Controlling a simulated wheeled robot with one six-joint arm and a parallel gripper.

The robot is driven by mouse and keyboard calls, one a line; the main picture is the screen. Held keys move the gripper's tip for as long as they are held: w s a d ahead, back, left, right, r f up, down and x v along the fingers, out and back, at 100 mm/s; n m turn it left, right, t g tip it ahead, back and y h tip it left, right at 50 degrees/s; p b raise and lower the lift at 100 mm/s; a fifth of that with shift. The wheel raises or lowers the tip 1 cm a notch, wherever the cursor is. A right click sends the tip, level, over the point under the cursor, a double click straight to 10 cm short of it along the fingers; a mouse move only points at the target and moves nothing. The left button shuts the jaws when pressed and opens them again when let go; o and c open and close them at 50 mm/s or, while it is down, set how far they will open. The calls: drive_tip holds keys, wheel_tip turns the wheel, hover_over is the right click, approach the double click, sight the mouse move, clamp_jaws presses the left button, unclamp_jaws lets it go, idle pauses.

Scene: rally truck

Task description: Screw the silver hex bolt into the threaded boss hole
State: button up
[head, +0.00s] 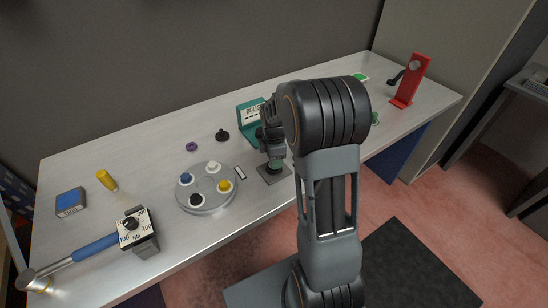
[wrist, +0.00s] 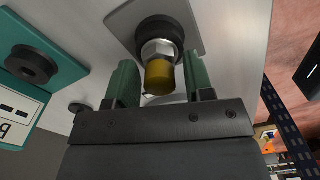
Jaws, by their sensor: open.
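In the wrist view a silver hex bolt (wrist: 158,50) sits at a round black boss (wrist: 178,27) on a grey plate (wrist: 196,12). A short gold cylinder (wrist: 160,78) is on the bolt's near side. How deep the bolt sits cannot be told. My gripper (wrist: 160,68) is open, with a green finger on each side of the bolt and gold cylinder, and a gap shows beside them. In the head view my gripper (head: 273,156) is low over a dark square plate (head: 274,175); the bolt is hidden there.
A teal stand with a display (head: 249,111) is just behind my gripper. A round grey tray (head: 209,208) with several coloured knobs is to the left. A torque tool with blue handle (head: 95,247) lies front left. A red stand (head: 410,82) is at the right end.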

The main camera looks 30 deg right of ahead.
drive_tip(key=c, duration=0.6)
drive_tip(key=shift+o, duration=0.2)
drive_tip(key=shift+m, duration=0.9)
drive_tip(key=shift+m, duration=0.8)
drive_tip(key=shift+m, duration=0.9)
